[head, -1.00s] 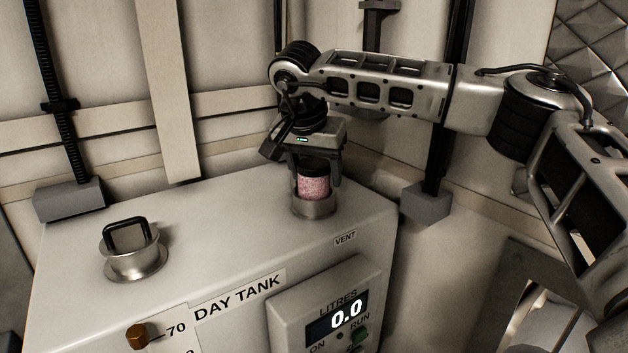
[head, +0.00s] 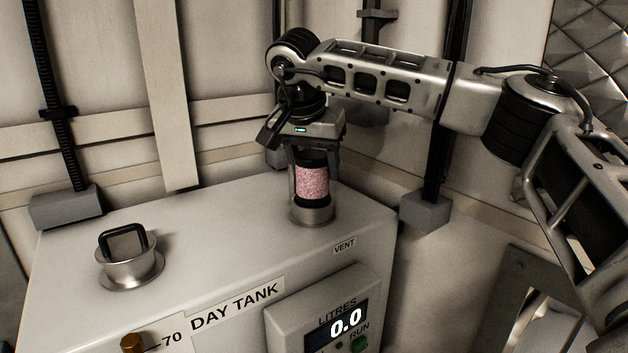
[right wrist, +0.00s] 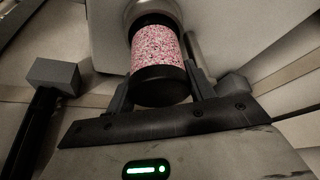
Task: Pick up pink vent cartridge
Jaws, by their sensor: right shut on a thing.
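The pink vent cartridge (head: 312,185) is a speckled pink cylinder with black end caps. It stands upright over the metal vent collar (head: 312,215) on the day tank's top. Its lower black band shows just above the collar rim; whether its bottom end is clear of the collar I cannot tell. My right gripper (head: 314,168) points down from above and is shut on the cartridge near its top cap. In the right wrist view the cartridge (right wrist: 158,55) sits between the two fingers (right wrist: 160,92). My left gripper is in neither view.
The white day tank (head: 215,235) fills the lower middle. A second metal collar with a black handle (head: 130,265) stands on its left. A display box reading 0.0 (head: 345,320) and a brass knob (head: 132,342) are on its front. Wall posts with grey feet (head: 425,212) stand behind.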

